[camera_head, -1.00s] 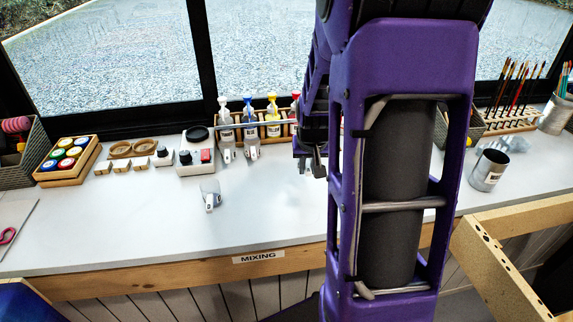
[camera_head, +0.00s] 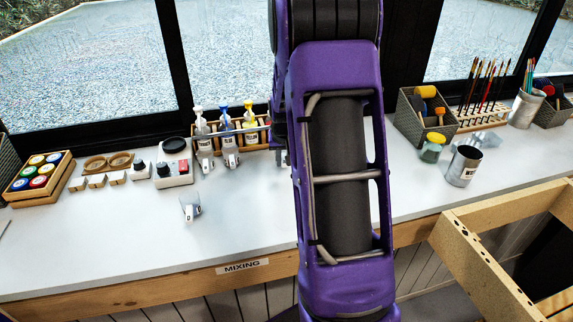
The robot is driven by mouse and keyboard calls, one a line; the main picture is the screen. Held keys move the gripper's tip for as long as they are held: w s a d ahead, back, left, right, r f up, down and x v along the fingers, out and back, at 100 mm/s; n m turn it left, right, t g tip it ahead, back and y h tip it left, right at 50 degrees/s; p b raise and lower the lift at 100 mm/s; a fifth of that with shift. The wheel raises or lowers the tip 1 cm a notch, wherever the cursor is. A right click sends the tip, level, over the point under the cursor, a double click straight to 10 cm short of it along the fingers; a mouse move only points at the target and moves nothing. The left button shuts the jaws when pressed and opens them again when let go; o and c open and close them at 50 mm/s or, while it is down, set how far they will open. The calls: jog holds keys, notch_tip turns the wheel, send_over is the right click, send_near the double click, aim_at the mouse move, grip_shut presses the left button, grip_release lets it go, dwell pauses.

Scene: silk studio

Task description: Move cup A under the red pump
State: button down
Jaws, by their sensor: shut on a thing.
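My gripper (camera_head: 281,157) shows only as a sliver beside my purple arm, low in front of the pump rack. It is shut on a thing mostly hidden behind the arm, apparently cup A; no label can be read. The red pump is hidden behind my arm. The white pump (camera_head: 203,136), blue pump (camera_head: 226,134) and yellow pump (camera_head: 249,130) stand in the wooden rack (camera_head: 264,135). A small clear cup (camera_head: 190,207) stands alone on the counter, its letter too small to read. Two more cups stand before the white and blue pumps.
The front counter is mostly clear.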

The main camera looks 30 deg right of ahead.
jog(key=shift+w+d, duration=0.25)
jog(key=shift+w, duration=0.5)
jog(key=shift+w+d, duration=0.2)
jog(key=shift+w, duration=0.55)
jog(key=shift+w+d, duration=0.25)
jog(key=shift+w, duration=0.5)
jog(key=shift+f, duration=0.65)
jog(key=c, duration=0.7)
grip_release()
jog(key=shift+c, duration=0.2)
jog(key=shift+r, duration=0.1)
jog(key=p+v, duration=0.1)
jog(key=v, duration=1.6)
jog(key=shift+r, duration=0.2)
